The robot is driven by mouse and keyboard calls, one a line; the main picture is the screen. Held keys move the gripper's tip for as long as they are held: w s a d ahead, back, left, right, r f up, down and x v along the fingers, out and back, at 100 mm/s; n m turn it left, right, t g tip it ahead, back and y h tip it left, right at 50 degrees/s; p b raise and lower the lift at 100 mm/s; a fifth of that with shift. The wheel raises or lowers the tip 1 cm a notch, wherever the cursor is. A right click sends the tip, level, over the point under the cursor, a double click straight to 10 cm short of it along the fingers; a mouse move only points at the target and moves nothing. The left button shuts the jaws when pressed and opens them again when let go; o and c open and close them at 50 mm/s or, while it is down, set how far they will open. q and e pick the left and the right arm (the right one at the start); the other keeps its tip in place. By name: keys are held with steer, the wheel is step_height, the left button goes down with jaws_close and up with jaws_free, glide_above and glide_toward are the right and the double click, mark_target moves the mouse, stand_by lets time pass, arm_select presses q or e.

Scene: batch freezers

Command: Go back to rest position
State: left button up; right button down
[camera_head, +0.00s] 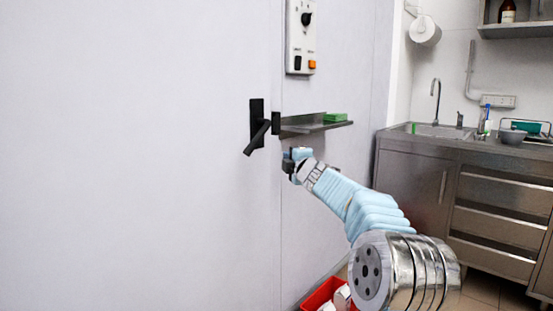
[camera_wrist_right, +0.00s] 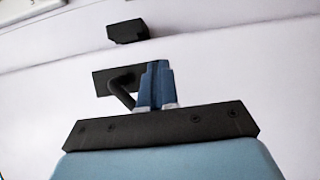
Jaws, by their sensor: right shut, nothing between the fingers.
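My right arm reaches in from the lower right in the head view, in a light blue sleeve. Its gripper (camera_head: 290,160) is just below and right of the black door handle (camera_head: 257,130) on the pale freezer door (camera_head: 140,150). In the right wrist view the two blue fingers of my right gripper (camera_wrist_right: 156,66) are together with nothing between them. The black handle (camera_wrist_right: 122,82) shows just behind and left of the fingers; I cannot tell whether they touch it. The door looks closed. My left gripper is in neither view.
A metal shelf (camera_head: 315,127) with a green object (camera_head: 335,117) juts out just above my right gripper. A control box (camera_head: 300,38) is higher up. A red bin (camera_head: 322,294) with white items is on the floor. A steel sink counter (camera_head: 430,141) stands at the right.

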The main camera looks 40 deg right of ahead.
steer(key=shift+s+d, duration=0.2)
steer(key=shift+s, duration=1.6)
